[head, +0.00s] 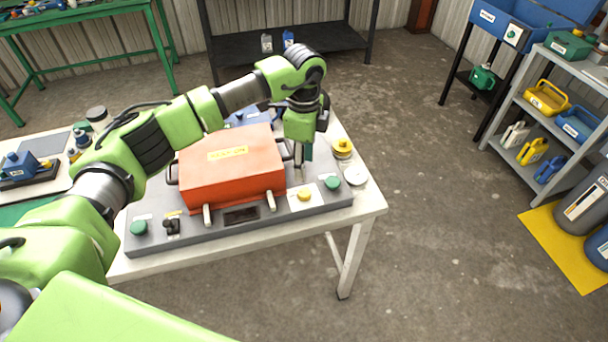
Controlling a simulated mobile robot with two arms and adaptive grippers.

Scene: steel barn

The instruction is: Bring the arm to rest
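My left arm reaches in from the left and over the table. Its wrist bends down just beyond the right end of the orange-red case. The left gripper (302,154) points down above the grey panel (262,222), with a dark green piece by its fingers. The fingers are small and partly hidden by the wrist, so I cannot tell whether they are open or shut. My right gripper is not in view.
The orange-red case (232,175) with a yellow label stands on the panel, close to my arm. A yellow spool (343,146) and a white round dish (355,176) sit at the table's right edge. A grey shelf (551,112) stands at right; floor between is clear.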

